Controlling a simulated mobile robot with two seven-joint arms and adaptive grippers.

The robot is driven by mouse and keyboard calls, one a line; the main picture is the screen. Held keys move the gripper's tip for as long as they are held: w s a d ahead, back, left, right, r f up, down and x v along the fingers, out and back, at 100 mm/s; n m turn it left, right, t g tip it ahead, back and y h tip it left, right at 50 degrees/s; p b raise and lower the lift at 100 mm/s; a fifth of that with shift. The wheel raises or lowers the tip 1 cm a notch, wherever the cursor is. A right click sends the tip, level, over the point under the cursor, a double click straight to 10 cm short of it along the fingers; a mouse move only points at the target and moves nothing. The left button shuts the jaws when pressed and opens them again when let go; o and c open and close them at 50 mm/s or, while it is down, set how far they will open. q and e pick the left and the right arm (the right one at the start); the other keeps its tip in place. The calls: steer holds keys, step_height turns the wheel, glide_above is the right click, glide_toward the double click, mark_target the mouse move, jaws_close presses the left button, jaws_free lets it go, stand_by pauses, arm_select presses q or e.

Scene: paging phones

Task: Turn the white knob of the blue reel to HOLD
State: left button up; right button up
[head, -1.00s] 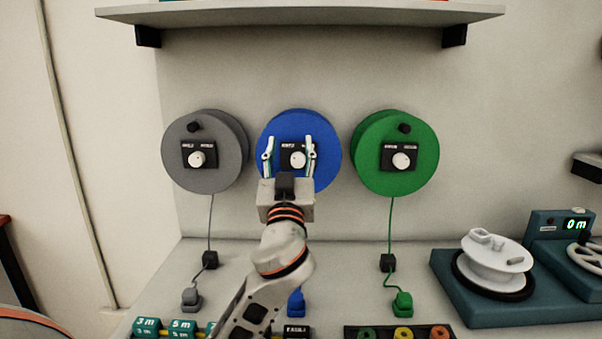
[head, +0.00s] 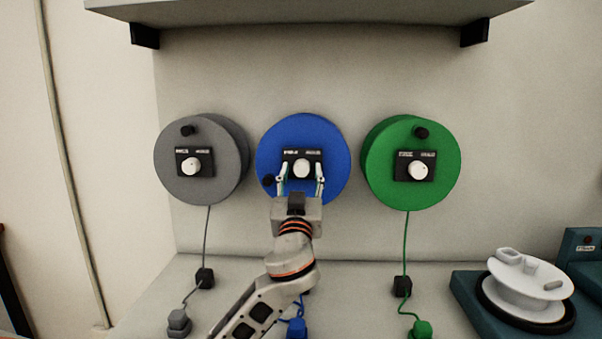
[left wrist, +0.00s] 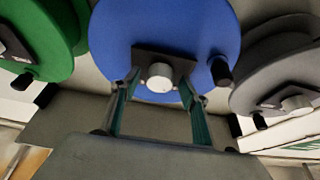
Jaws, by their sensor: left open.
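The blue reel (head: 334,158) is the middle one of three on the wall. Its white knob (head: 301,169) sits on a black label plate (head: 317,156) with small lettering too blurred to read. My left gripper (head: 301,177) is open, with one finger on each side of the knob in the head view. In the left wrist view the knob (left wrist: 160,77) shows beyond and between the spread fingertips (left wrist: 164,88). I cannot tell whether the fingers touch it. The reel's black crank handle (head: 267,180) is at its lower left. My right gripper is not in view.
A grey reel (head: 227,160) hangs at left and a green reel (head: 440,170) at right, each with its own knob and cord. A shelf (head: 310,12) juts out above. A white spool (head: 522,285) stands on a teal base at the lower right.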

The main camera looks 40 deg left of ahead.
arm_select(q)
steer(key=shift+w+a, duration=0.1)
steer(key=shift+w, duration=0.15)
steer(key=shift+r, duration=0.1)
steer(key=c, duration=1.1)
